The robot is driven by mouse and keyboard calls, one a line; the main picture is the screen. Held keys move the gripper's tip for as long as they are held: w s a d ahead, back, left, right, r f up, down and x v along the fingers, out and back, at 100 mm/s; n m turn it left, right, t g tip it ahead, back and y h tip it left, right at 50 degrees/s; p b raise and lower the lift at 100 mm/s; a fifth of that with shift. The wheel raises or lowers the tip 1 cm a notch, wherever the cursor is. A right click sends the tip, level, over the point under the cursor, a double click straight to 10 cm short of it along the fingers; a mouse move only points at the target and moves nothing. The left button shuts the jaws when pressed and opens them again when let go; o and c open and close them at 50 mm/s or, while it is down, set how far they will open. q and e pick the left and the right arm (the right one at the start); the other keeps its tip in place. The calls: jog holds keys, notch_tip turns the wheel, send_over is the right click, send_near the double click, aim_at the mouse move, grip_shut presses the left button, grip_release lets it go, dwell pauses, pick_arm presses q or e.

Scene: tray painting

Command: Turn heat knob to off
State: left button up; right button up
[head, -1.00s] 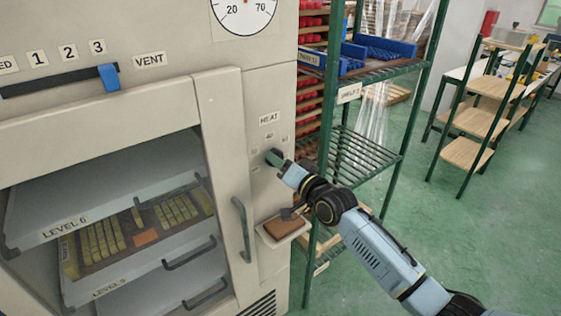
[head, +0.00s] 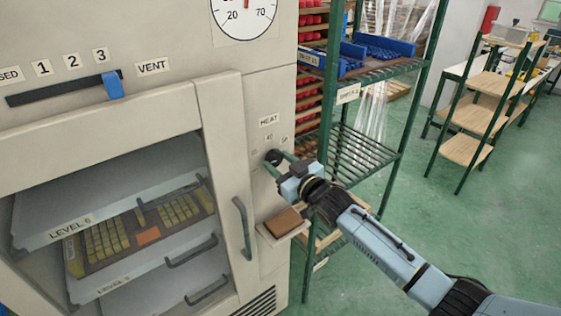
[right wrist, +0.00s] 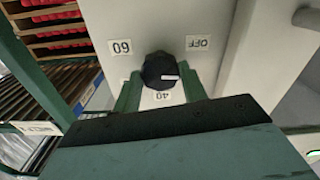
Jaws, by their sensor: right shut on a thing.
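The heat knob (head: 273,157) is a small dark round knob on the oven's right-hand panel, below the HEAT label (head: 268,120). My right gripper (head: 277,160) reaches it from the right, its green fingers on either side of it. In the right wrist view the black knob (right wrist: 160,70) sits between the fingertips of my right gripper (right wrist: 162,84), which is shut on it. A short white mark shows on the knob's right part. Labels 60 (right wrist: 121,47), OFF (right wrist: 198,42) and 40 (right wrist: 162,96) surround it, appearing turned over. My left gripper is out of view.
A small ledge with a brown block (head: 283,222) juts out below the knob. The oven door handle (head: 243,228) is to the left. A green wire shelf (head: 350,155) stands close behind my right arm. Open green floor lies to the right.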

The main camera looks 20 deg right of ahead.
jog(key=n, duration=0.3)
jog(key=shift+n, duration=0.3)
jog(key=shift+n+p, duration=0.35)
jog(key=shift+n, duration=1.35)
jog(key=o, duration=1)
jog(key=v, duration=1.3)
jog(key=shift+s+b, duration=0.2)
jog(key=shift+b, duration=0.2)
jog(key=shift+d, duration=0.1)
